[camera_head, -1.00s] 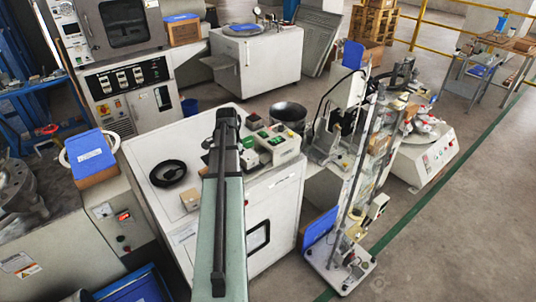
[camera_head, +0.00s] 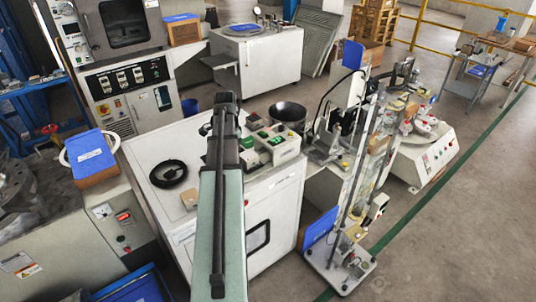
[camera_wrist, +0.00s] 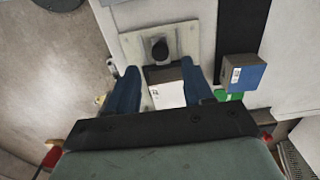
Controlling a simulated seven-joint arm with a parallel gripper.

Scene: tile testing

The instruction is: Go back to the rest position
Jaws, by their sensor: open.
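Just beyond the fingertips is a light plate with a dark round knob (camera_wrist: 160,48). In the head view my arm stretches over the white cabinet (camera_head: 160,150), and its fingers are hidden or too small to make out.
A black ring-shaped dish (camera_head: 168,174), a green-and-white device (camera_head: 277,147) and a dark bowl (camera_head: 288,113) sit on the cabinet top. A tall glass-tube stand (camera_head: 372,165) rises at the right. A blue-topped box (camera_head: 90,155) is at the left. Open floor lies at the far right.

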